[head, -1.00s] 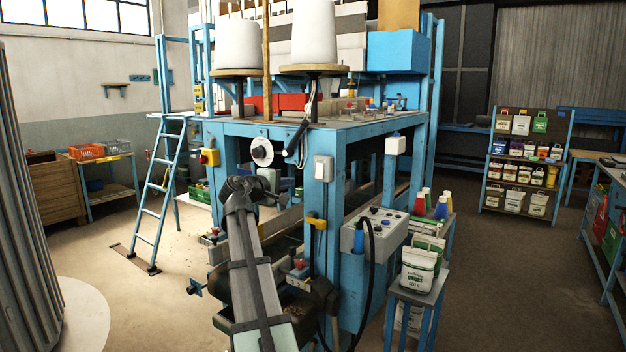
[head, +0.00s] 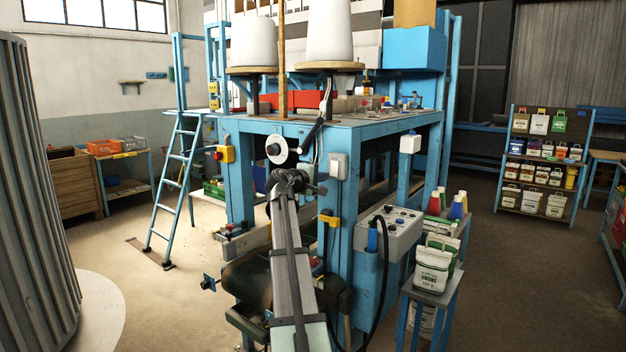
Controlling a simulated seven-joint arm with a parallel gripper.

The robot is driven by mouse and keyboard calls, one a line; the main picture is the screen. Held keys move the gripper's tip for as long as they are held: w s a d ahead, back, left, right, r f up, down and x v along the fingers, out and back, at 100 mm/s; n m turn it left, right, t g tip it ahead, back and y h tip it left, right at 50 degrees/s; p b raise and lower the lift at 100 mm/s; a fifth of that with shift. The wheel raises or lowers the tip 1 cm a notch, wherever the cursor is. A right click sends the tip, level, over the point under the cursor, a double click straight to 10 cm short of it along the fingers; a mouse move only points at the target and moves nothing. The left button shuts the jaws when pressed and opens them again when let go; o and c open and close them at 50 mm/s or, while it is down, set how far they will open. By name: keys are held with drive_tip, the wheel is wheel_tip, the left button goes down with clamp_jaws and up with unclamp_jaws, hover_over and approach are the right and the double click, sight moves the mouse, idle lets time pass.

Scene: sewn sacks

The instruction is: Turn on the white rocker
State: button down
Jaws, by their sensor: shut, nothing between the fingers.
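The white rocker (head: 338,166) is a small pale switch plate on the front of the blue corner post of the machine, below the tabletop. Which way it is tipped is too small to tell. My gripper (head: 321,190) is at the far end of my arm, just left of and slightly below the rocker. It is small and dark here, and its fingers are shut and empty. I cannot tell whether it touches the post or the switch.
A grey control box (head: 392,230) with knobs sits right of the post. A yellow-and-red switch (head: 225,154) and a white round dial (head: 277,149) are to the left. A yellow bracket (head: 329,219) juts out below the rocker. Open floor lies at left.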

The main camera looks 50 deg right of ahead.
sight(333, 175)
drive_tip(key=shift+d+f, duration=0.2)
drive_tip(key=shift+d, duration=1.5)
drive_tip(key=shift+d+f, duration=0.1)
drive_tip(key=shift+d, duration=0.25)
drive_tip(key=shift+a, duration=0.15)
drive_tip(key=a+f, duration=0.1)
drive_tip(key=a, duration=1.3)
drive_tip(key=shift+f, duration=0.35)
